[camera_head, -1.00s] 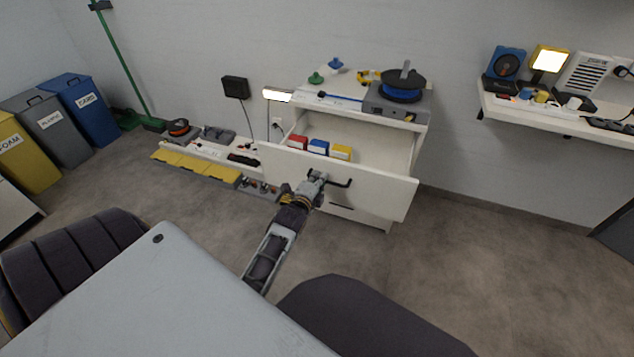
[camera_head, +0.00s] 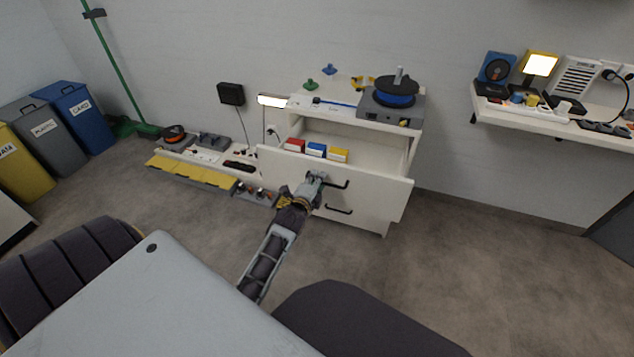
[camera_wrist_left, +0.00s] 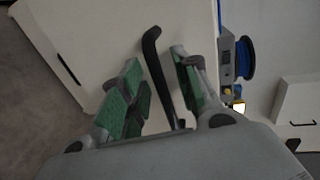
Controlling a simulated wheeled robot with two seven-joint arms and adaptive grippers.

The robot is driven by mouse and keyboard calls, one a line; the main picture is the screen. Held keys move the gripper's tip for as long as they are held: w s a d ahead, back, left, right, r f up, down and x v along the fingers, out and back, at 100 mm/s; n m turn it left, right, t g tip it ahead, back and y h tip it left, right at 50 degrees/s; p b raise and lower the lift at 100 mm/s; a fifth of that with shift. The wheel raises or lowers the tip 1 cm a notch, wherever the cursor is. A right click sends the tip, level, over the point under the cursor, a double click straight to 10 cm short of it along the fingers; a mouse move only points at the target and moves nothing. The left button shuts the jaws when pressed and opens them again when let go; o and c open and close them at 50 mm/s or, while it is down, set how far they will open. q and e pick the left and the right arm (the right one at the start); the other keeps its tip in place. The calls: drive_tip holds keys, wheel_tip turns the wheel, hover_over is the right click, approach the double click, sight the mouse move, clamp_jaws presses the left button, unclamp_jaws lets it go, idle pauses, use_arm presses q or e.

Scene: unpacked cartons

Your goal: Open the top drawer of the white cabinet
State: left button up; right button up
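The white cabinet (camera_head: 375,219) stands against the back wall. Its top drawer (camera_head: 378,185) is pulled well out; red, blue and yellow boxes (camera_head: 316,150) show inside. A dark bar handle (camera_head: 337,185) is on the drawer front. My left gripper (camera_head: 317,179) is at this handle, covering its left part. In the left wrist view, the handle (camera_wrist_left: 153,58) stands between the two green-padded fingers of my left gripper (camera_wrist_left: 158,82), which are apart with gaps beside the handle. My right gripper is out of view.
A lower handle (camera_head: 339,209) sits below. A blue cable reel (camera_head: 394,99) stands on the cabinet top. Low trays (camera_head: 190,167) lie to the left along the wall. A wall shelf (camera_head: 545,116) is at right. The floor in front is clear.

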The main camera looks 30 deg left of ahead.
use_arm(q)
drive_tip(key=shift+s, duration=0.2)
drive_tip(key=v, duration=1.1)
drive_tip(key=shift+s+d, duration=0.15)
drive_tip(key=shift+s, duration=0.1)
idle(0.4)
drive_tip(key=shift+r, duration=0.1)
idle(0.6)
